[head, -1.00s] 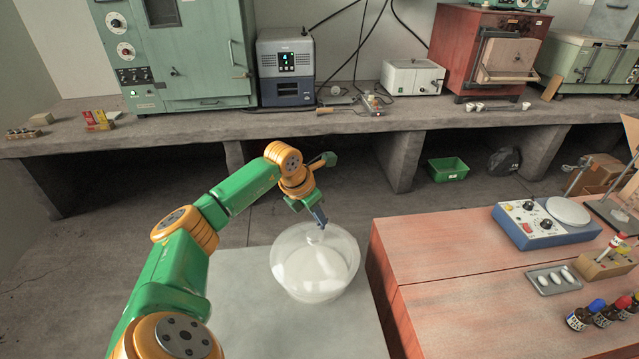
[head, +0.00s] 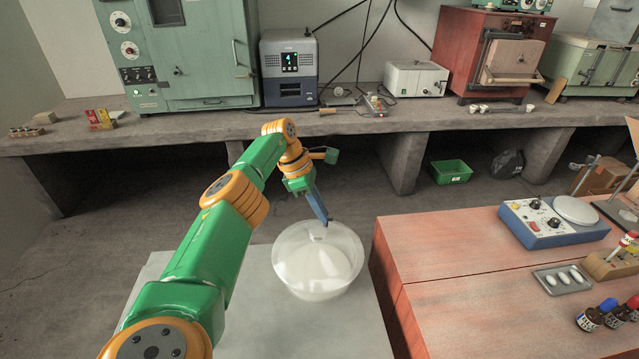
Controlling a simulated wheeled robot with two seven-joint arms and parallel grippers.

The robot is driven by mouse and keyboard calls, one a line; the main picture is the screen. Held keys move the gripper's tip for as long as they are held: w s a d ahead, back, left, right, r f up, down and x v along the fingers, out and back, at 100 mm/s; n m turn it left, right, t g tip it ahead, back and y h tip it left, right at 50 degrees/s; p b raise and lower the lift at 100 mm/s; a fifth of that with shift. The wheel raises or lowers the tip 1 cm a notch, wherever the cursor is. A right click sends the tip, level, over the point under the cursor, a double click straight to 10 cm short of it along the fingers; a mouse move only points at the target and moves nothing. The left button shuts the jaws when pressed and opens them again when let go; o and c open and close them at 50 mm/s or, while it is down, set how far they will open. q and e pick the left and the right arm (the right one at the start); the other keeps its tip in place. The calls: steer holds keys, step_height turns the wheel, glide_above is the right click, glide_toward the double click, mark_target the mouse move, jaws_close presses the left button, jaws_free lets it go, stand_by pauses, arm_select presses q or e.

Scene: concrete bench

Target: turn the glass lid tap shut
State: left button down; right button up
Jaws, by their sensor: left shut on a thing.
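A round glass vessel with a clear lid (head: 318,260) stands on the pale grey bench top (head: 255,310). The tap on top of the lid is small and mostly hidden by my fingertips. My left gripper (head: 328,222) reaches down from above and behind the vessel, its blue fingers shut on the tap at the top of the lid. The wrist is tilted, with the fingers pointing down and slightly right. My right gripper is not in view.
A reddish bench (head: 450,265) stands to the right, with a blue hotplate (head: 535,228), a small tray (head: 562,280) and brown bottles (head: 597,313) on it. A concrete bench (head: 215,122) with ovens and instruments runs along the back wall. A green bin (head: 450,171) stands below it.

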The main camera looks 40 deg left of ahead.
arm_select(q)
steer(key=shift+f+m, duration=0.1)
steer(key=shift+m, duration=0.2)
steer(key=shift+a, duration=0.1)
steer(key=c, duration=1)
jaws_free()
steer(key=shift+o, duration=0.2)
